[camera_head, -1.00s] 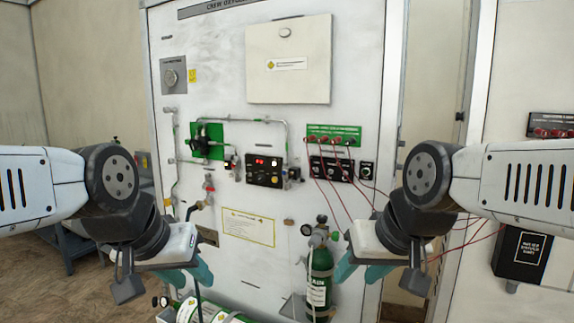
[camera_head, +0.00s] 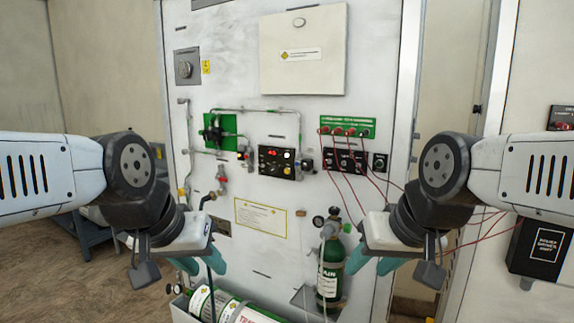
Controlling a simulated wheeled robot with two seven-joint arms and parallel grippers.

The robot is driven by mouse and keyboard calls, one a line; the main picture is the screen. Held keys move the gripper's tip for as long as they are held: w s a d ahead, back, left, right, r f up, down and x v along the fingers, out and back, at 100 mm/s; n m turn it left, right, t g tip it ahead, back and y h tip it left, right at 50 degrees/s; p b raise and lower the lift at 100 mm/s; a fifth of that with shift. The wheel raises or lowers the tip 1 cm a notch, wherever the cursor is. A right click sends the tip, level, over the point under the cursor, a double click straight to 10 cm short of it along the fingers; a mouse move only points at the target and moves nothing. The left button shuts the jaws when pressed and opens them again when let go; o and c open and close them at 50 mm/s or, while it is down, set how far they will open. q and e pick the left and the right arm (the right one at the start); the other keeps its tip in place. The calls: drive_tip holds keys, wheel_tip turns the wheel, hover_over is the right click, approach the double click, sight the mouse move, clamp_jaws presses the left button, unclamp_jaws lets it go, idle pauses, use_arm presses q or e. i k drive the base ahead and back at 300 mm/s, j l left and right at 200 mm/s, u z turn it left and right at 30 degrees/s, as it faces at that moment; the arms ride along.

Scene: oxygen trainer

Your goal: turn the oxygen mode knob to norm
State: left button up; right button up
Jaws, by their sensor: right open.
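A white oxygen panel (camera_head: 225,85) stands in front of me. Its small black control box (camera_head: 276,162) has a red display and small knobs or buttons. A black switch block (camera_head: 345,161) sits to its right, and a round knob (camera_head: 185,69) on a grey plate is at the upper left. Labels are too small to read, so I cannot tell which is the mode knob. My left gripper (camera_head: 203,267) has teal fingers apart, empty, low before the panel. My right gripper (camera_head: 372,265) is open and empty, low near the green cylinder. Neither visibly touches a control.
A green cylinder (camera_head: 331,268) with gauges stands at the panel's lower right. More cylinders (camera_head: 228,306) lie in a tray at the bottom. Red cables (camera_head: 350,190) hang from a green strip (camera_head: 347,126) toward the right. A black box (camera_head: 541,248) hangs at far right.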

sight(274, 170)
drive_tip(key=k+l, duration=0.1)
drive_tip(key=l, duration=0.3)
drive_tip(key=k+l+u, duration=0.15)
drive_tip(key=l, duration=0.65)
drive_tip(key=k+l+u, duration=0.1)
drive_tip(key=l, duration=0.3)
drive_tip(key=k, duration=0.05)
